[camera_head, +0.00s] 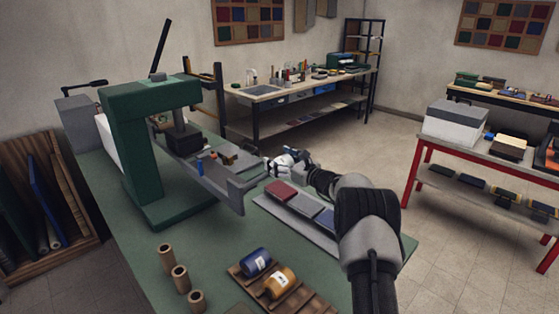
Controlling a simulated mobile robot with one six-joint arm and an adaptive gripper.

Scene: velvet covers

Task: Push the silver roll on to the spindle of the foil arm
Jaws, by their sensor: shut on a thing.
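My gripper (290,160) is at the middle of the view, at the right side of the green press (133,150). It is shut on the silver roll (274,165), a small pale shape partly covered by the fingers. The press's grey arm (222,186) reaches out to the right, just left of and below my gripper. The foil arm's spindle is too small to make out clearly beside the roll. I cannot tell whether the roll touches the spindle or sits around it.
A blue roll (256,261) and a gold roll (281,282) lie in a wooden rack (241,273) in front. Several brown tubes (181,278) stand to its left. Red and grey covers (284,193) lie on a grey board below my arm. The green tabletop (135,245) is bare front left.

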